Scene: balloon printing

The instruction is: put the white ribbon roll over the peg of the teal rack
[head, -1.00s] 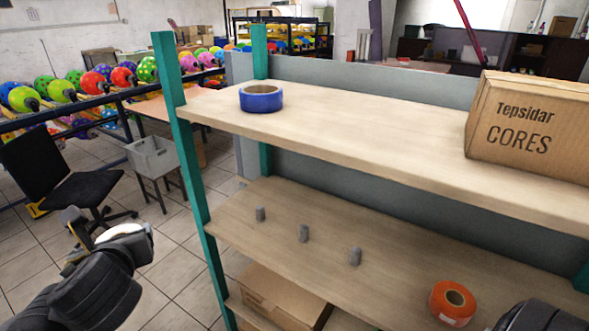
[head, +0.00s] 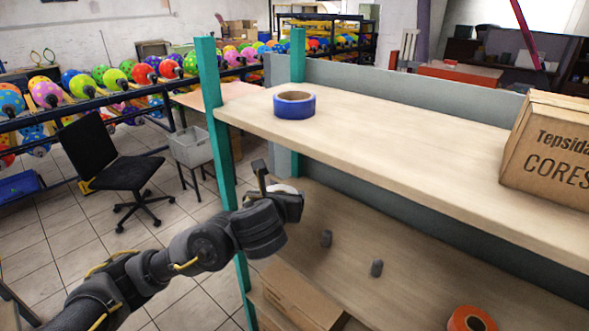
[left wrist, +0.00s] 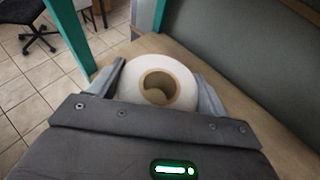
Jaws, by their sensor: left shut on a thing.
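The white ribbon roll (left wrist: 128,85) sits between the two fingers of my left gripper (left wrist: 158,88), which is shut on it. Its brown core faces the wrist camera; I cannot tell whether a peg is inside it. In the head view my left gripper (head: 277,184) is over the left end of the teal rack's middle shelf, with only a sliver of the white roll showing. The leftmost peg is hidden behind my left gripper. The teal rack's front post (head: 222,150) is just left of it. My right gripper is out of view.
An orange roll (head: 470,320) lies on the middle shelf at right. A cardboard box (head: 295,295) is below.

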